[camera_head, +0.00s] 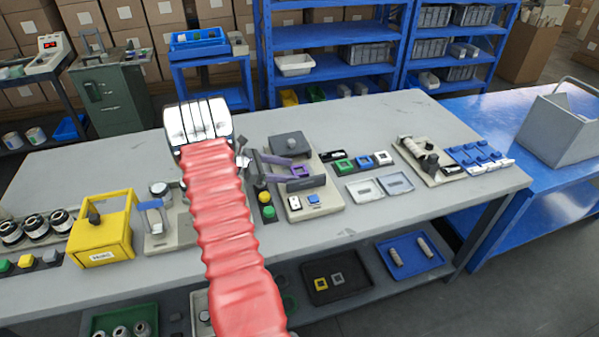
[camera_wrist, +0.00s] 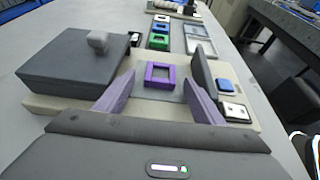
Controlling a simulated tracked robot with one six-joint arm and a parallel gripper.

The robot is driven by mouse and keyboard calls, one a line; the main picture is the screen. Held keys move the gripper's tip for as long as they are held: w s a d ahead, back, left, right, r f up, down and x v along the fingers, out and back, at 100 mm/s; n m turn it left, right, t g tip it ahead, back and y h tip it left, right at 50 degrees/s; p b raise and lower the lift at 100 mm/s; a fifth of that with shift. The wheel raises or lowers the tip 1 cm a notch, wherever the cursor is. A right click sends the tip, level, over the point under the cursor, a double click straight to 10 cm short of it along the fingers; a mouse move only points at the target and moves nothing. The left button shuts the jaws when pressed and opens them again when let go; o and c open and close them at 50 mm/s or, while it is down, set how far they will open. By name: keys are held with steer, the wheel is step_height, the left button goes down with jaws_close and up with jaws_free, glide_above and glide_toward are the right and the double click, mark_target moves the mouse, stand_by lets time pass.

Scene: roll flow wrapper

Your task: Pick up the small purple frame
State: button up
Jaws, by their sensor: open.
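The small purple frame (camera_head: 299,170) is a square ring lying flat on a beige fixture base (camera_head: 326,201). It also shows in the wrist view (camera_wrist: 159,84), just beyond and between my fingertips. My gripper (camera_head: 288,168) is open, with its two lavender fingers (camera_wrist: 158,88) pointing at the frame, one on either side. I see no contact between fingers and frame. The fixture has a grey block with a knob (camera_wrist: 75,75) on the left and a dark upright plate (camera_wrist: 203,75) on the right. No part of the frame's top looks hidden in the wrist view.
A blue piece (camera_wrist: 224,86) and a white piece (camera_wrist: 235,110) sit right of the dark plate. Green (camera_head: 343,166), blue and white frames stand in a row beyond the fixture. Grey trays (camera_head: 365,189) lie beside them. A yellow box (camera_head: 102,232) is at the left.

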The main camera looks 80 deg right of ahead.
steer(key=shift+s+d+f, duration=0.25)
steer(key=shift+s+d, duration=0.05)
steer(key=shift+s, duration=0.2)
steer(key=shift+c, duration=0.5)
steer(key=c, duration=1)
steer(key=shift+r, duration=0.1)
step_height(320, 180, up, 10)
steer(key=shift+f, duration=0.1)
stand_by(0.3)
